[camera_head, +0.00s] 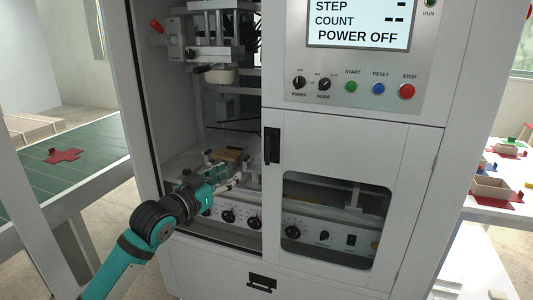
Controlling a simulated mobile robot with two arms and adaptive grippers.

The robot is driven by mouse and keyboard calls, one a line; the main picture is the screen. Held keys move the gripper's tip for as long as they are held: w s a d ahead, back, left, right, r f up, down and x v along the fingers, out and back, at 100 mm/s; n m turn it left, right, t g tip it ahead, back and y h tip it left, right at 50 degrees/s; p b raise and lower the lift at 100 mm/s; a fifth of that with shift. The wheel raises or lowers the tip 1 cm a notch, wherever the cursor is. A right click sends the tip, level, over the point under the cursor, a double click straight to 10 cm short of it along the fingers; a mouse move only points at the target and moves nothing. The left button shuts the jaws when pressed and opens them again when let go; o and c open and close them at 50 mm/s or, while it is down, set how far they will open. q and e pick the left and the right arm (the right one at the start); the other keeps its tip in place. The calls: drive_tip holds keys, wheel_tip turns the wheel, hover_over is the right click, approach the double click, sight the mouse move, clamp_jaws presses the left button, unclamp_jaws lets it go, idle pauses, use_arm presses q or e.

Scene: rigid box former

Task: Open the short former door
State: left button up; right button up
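The short former door (340,160) is a white panel with a rounded window in the lower right front of the machine. It looks shut, flush with the frame. Its black handle (271,145) sits upright near the door's left edge. My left gripper (229,176) is in front of the open bay, left of and below the handle, and apart from it. Its small fingers blend into the parts behind, so whether they are open or shut is unclear. My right gripper is out of view.
The open bay (225,105) left of the door shows a press head (216,74) and a brown block (228,155). A control panel (352,80) reads "POWER OFF". A green conveyor (90,150) stands at left, a white table (500,205) at right.

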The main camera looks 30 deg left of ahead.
sight(267, 143)
use_arm(q)
drive_tip(key=w+p, duration=0.1)
drive_tip(key=w, duration=0.4)
drive_tip(key=w+r+p, duration=0.1)
drive_tip(key=w, duration=0.5)
drive_tip(key=w+d+r+p, duration=0.1)
drive_tip(key=w, duration=0.5)
drive_tip(key=shift+c, duration=0.4)
clamp_jaws()
